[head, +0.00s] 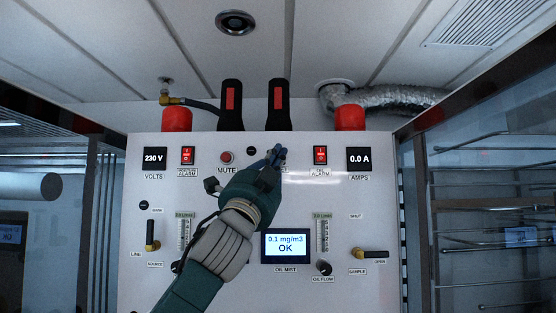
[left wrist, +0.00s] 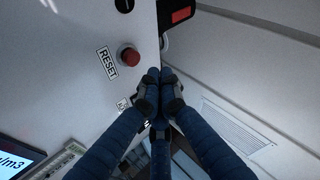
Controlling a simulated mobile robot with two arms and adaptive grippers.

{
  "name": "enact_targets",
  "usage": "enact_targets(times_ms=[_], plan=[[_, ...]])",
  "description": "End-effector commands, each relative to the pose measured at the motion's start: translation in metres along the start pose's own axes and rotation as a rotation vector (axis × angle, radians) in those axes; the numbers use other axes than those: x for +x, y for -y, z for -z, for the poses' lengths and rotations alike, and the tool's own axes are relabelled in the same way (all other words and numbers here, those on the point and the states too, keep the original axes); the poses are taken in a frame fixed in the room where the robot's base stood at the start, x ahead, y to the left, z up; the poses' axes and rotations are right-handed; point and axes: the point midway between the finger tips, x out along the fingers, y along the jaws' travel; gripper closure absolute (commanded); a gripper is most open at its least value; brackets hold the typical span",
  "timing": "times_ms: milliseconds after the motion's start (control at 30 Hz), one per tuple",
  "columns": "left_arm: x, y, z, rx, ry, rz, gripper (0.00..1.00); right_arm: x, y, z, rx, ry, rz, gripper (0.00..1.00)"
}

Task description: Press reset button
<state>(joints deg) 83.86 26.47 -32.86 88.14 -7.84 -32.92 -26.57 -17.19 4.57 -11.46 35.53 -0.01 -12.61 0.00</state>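The red round reset button (left wrist: 130,57) shows in the left wrist view, on the panel beside its RESET label (left wrist: 107,62). My left gripper (left wrist: 161,76) has its blue fingers drawn together with nothing between them. In that view its fingertips lie just right of and below the button, with a visible gap between them. In the head view my left gripper (head: 276,155) is raised in front of the upper middle of the white panel (head: 300,190) and hides the reset button there. My right gripper is not in view.
The MUTE button (head: 227,157) sits left of the gripper, between two red alarm switches (head: 188,155) and (head: 320,155). Two black handles (head: 231,105) rise above the panel. An oil mist screen (head: 285,245) reads OK. Valve levers (head: 370,254) stick out lower down.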

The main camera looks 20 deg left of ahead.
Motion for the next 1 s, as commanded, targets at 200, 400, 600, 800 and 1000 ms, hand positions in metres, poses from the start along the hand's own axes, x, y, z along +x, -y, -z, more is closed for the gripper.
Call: enact_targets(times_ms=[200,400,600,800,1000], plan=[[-0.015,0.011,0.011,0.002,-0.001,0.002,1.0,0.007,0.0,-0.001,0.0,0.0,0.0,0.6],[-0.019,0.014,0.014,0.002,0.0,0.0,1.0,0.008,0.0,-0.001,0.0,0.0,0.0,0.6],[-0.019,0.014,0.014,0.002,0.0,0.0,1.0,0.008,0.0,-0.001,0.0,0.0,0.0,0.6],[-0.019,0.014,0.014,0.001,0.0,0.0,1.0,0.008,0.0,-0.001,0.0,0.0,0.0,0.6],[-0.019,0.014,0.014,0.001,0.0,0.0,1.0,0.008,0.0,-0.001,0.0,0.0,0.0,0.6]])
